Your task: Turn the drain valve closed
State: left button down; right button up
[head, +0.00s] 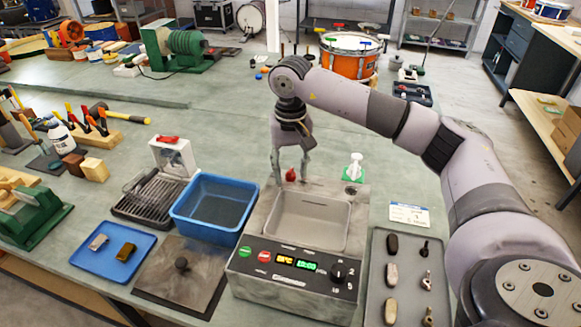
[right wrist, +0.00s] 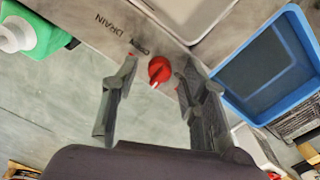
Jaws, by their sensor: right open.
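The drain valve is a small red knob (head: 291,175) on the back rim of the grey cleaner tank (head: 262,222). In the right wrist view the red knob (right wrist: 159,70) has a pale pointer mark, and the word DRAIN is printed on the metal nearby. My right gripper (head: 291,180) is above the back of the tank with its fingers pointing down, one on each side of the knob. In the right wrist view my right gripper (right wrist: 158,95) is open, with gaps between both fingers and the knob. My left gripper is not in view.
A blue bin (head: 212,207) stands left of the tank. A white bottle on a green base (head: 354,170) stands close to the right of the gripper. A grey tray (head: 405,285) with several parts lies at the right. The bench behind the tank is mostly clear.

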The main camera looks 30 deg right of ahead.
aim_at(291, 170)
notch_tip(291, 170, up, 12)
dwell(0.7)
dwell(0.4)
